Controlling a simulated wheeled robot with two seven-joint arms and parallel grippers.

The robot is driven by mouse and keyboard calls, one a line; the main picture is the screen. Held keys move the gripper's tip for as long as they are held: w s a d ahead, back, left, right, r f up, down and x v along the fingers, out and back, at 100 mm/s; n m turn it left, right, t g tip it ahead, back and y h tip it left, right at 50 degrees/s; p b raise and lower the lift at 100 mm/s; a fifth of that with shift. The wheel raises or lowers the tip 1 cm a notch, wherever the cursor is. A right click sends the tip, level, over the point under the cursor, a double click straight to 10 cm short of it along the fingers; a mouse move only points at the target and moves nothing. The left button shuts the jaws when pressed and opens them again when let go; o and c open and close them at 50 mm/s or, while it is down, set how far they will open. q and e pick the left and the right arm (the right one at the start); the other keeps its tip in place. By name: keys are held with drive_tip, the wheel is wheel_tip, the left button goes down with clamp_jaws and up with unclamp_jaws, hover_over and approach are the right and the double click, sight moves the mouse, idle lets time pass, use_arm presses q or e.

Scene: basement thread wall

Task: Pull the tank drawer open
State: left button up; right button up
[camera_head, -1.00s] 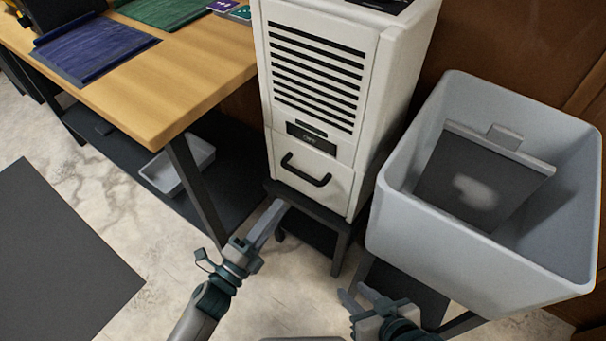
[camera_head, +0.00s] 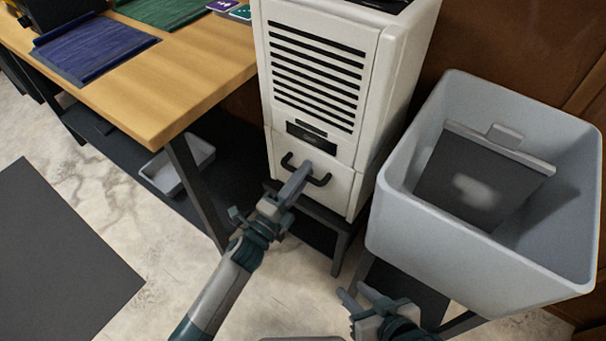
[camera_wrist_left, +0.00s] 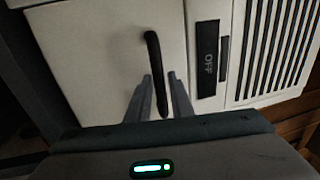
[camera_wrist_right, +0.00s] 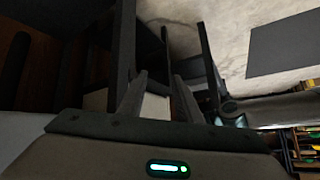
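The tank drawer (camera_head: 335,194) is the white lower front of a tall white appliance (camera_head: 315,75) with black slats. It looks shut, flush with the body. Its black bar handle (camera_head: 320,181) also shows in the left wrist view (camera_wrist_left: 153,60). My left gripper (camera_head: 299,176) is at the handle. In the left wrist view its fingers (camera_wrist_left: 164,97) are apart, on either side of the handle's bar; I cannot tell if they touch it. My right gripper (camera_head: 352,292) is open and empty, low in front of the grey bin.
A large grey bin (camera_head: 470,255) holding a dark panel stands right of the appliance. A wooden table (camera_head: 190,70) is at the left, with a small grey tray (camera_head: 178,172) beneath it. The appliance rests on a dark stand (camera_head: 341,247).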

use_arm(q)
drive_tip(key=shift+c, duration=0.3)
clamp_jaws()
